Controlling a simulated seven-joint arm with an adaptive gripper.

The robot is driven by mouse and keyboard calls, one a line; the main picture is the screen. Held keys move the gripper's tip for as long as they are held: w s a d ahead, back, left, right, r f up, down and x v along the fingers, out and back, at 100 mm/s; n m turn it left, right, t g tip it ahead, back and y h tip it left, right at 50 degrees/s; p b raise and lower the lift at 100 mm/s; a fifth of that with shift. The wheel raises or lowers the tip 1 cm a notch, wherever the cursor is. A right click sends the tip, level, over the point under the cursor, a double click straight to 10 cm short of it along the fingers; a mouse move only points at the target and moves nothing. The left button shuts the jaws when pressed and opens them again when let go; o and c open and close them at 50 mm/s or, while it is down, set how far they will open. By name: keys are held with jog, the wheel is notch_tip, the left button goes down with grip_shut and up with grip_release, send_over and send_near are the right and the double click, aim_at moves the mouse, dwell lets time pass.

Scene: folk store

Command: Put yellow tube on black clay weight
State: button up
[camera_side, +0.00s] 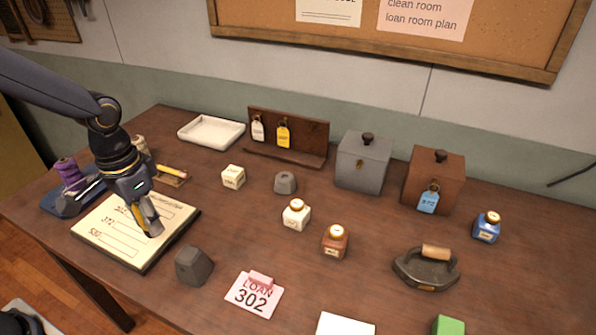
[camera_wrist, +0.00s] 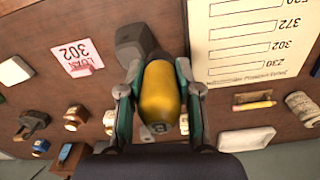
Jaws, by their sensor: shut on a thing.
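My gripper (camera_side: 149,218) is shut on the yellow tube (camera_wrist: 160,95), which sits between both fingers in the wrist view. In the side view the tube is mostly hidden by the fingers, above the cream board. A dark grey weight (camera_side: 194,266), probably the black clay one, stands on the table just right of the board's front corner. It also shows in the wrist view (camera_wrist: 132,40), beyond the tube and apart from the fingers. A smaller grey weight (camera_side: 285,183) stands further back, near the wooden rack.
The board (camera_side: 175,229) lies under my gripper. A pink loan 302 card (camera_side: 254,295) lies right of the nearer weight. A white bottle (camera_side: 296,214), a brown bottle (camera_side: 335,242) and an iron (camera_side: 427,269) stand to the right.

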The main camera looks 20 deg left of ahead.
jog(key=s+d+r, duration=0.2)
jog(key=s+r, duration=0.5)
jog(key=s, duration=0.5)
send_over(187, 254)
jog(key=f, duration=0.8)
jog(key=shift+s+a+f, duration=0.1)
jog(key=shift+s+f, duration=0.15)
jog(key=shift+f, duration=0.1)
jog(key=shift+w+f, duration=0.15)
jog(key=shift+f, duration=0.75)
jog(key=shift+w+f, duration=0.1)
jog(key=shift+f, duration=0.8)
jog(key=shift+f, duration=0.15)
jog(key=o, duration=0.9)
